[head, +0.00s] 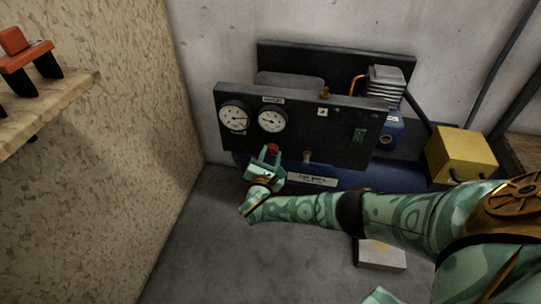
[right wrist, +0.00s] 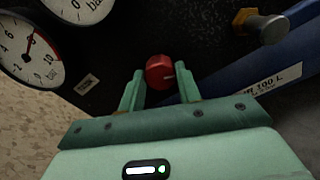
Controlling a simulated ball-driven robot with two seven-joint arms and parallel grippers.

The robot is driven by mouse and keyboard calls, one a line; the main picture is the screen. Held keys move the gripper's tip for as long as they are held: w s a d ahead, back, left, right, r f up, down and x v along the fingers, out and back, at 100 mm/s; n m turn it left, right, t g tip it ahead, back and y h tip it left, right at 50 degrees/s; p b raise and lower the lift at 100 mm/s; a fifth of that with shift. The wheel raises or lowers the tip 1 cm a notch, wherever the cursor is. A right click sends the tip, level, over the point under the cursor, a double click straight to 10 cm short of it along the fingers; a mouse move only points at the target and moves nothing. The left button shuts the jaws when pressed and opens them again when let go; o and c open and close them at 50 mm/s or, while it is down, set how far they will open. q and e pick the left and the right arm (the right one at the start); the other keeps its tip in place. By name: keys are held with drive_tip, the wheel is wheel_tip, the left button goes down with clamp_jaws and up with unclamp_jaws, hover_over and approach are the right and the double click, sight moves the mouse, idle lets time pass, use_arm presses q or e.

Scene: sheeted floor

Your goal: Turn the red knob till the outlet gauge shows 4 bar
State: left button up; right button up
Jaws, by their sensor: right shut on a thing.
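The red knob (head: 273,148) sits low on the dark panel (head: 340,143), below the right-hand gauge (head: 271,119). My right gripper (head: 266,157) is shut on the knob, a finger on each side.
A blue tank (head: 330,177) with a white label lies under the panel. A brass fitting (head: 307,157) sticks out right of the knob. A yellow box (head: 461,154) stands at the right. A wooden shelf (head: 50,108) is at the left. A pale box (head: 381,254) lies on the floor.

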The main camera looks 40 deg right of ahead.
drive_tip(key=m, duration=0.3)
drive_tip(key=shift+s+f+m+b, duration=0.1)
drive_tip(key=shift+f+m+b, duration=0.1)
drive_tip(key=shift+m+b, duration=0.15)
drive_tip(key=shift+m, duration=1.15)
use_arm(q)
drive_tip(key=shift+w+a+f+b, duration=0.1)
drive_tip(key=shift+a+f+b, duration=0.45)
drive_tip(key=shift+a, duration=0.15)
use_arm(e)
drive_tip(key=shift+m, duration=0.8)
use_arm(q)
drive_tip(key=shift+w+d, duration=0.1)
drive_tip(key=shift+w, duration=0.2)
drive_tip(key=shift+s, duration=0.1)
use_arm(e)
drive_tip(key=o, duration=0.9)
use_arm(q)
drive_tip(key=shift+s, duration=0.1)
use_arm(e)
drive_tip(key=shift+o, duration=0.3)
drive_tip(key=shift+r, duration=0.1)
